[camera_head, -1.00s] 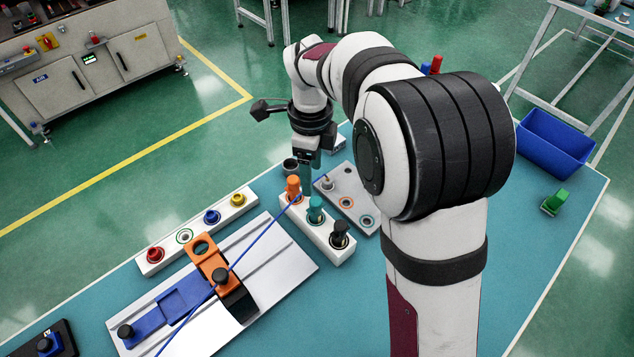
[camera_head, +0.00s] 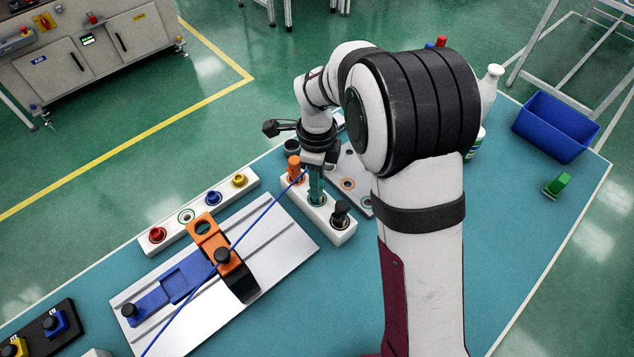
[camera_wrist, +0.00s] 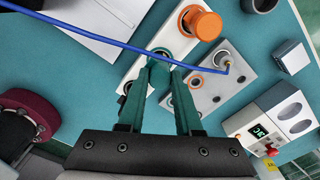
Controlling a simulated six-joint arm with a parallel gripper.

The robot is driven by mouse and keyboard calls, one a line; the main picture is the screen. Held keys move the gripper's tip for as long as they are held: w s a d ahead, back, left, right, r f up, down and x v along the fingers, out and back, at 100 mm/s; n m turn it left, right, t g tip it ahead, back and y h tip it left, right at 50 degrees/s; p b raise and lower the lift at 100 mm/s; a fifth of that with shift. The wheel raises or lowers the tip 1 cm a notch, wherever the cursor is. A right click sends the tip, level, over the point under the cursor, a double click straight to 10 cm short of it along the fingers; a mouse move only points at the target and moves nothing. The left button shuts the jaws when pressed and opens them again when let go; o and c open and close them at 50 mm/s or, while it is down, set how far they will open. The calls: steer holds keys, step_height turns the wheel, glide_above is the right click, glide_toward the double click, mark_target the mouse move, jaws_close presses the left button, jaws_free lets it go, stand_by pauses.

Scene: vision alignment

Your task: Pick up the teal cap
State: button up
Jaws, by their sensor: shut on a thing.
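The teal cap (camera_head: 316,199) sits in the middle position of a white block (camera_head: 341,235), between an orange cap (camera_head: 293,168) and a black cap (camera_head: 340,213). My gripper (camera_head: 316,188) points down over the teal cap, with its fingers around it. In the wrist view, the fingertips of my gripper (camera_wrist: 163,70) are shut on the teal cap (camera_wrist: 160,66), which still appears to be at the block. The fingers hide part of the cap. The orange cap (camera_wrist: 205,24) stands close beside it in that view.
A grey plate (camera_head: 349,168) with ringed holes lies just right of the block. A blue cable (camera_head: 262,215) crosses the view. A silver fixture (camera_head: 270,240) with orange and blue parts lies to the left. A blue bin (camera_head: 553,135) stands at the right.

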jaws_close()
